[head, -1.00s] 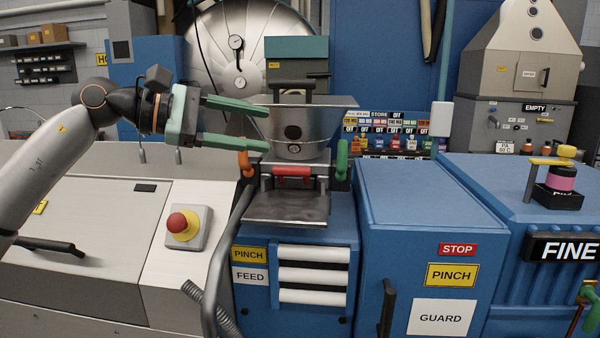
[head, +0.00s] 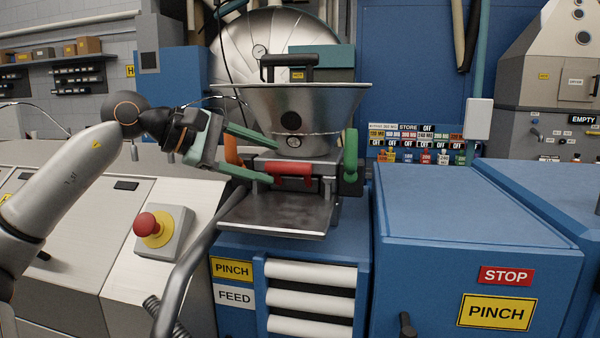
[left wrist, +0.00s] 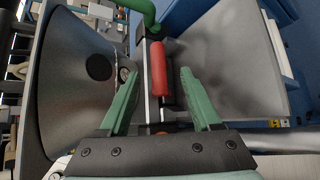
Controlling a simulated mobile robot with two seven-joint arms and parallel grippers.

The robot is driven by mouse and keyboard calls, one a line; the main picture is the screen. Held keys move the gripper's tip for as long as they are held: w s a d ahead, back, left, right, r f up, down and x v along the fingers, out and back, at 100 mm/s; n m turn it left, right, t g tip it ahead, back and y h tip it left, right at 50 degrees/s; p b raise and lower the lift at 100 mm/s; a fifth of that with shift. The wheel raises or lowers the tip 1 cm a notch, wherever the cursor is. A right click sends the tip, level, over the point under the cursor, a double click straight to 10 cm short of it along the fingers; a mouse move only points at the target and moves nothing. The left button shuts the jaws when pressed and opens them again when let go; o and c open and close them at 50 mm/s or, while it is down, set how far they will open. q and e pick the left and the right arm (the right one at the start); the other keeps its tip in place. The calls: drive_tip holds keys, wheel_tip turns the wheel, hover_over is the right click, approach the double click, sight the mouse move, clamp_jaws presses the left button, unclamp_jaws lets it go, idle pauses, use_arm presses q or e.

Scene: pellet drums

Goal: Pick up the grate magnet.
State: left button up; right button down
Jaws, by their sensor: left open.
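A red bar handle (head: 288,170), seemingly that of the grate magnet, sits on the dark front of the unit below the steel hopper (head: 300,108). The magnet's body is hidden inside the unit. My left gripper (head: 272,163) is open and empty, with its green fingers pointing at the handle from the left. In the left wrist view, the red handle (left wrist: 158,70) lies ahead, between the lines of the two fingers (left wrist: 160,82). I cannot tell whether a fingertip touches it. My right gripper is not in view.
An orange handle (head: 231,149) and a green handle (head: 350,156) flank the red one. A metal tray (head: 275,213) juts out below. A black handle (head: 288,62) stands over the hopper. A grey hose (head: 190,265) and an emergency stop (head: 147,224) are at front left.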

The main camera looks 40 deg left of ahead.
sight(284, 164)
use_arm(q)
drive_tip(key=p+x, duration=0.2)
drive_tip(key=x, duration=0.4)
drive_tip(key=shift+w+a, duration=0.1)
drive_tip(key=shift+w, duration=0.15)
drive_tip(key=shift+c, duration=0.3)
clamp_jaws()
idle(0.8)
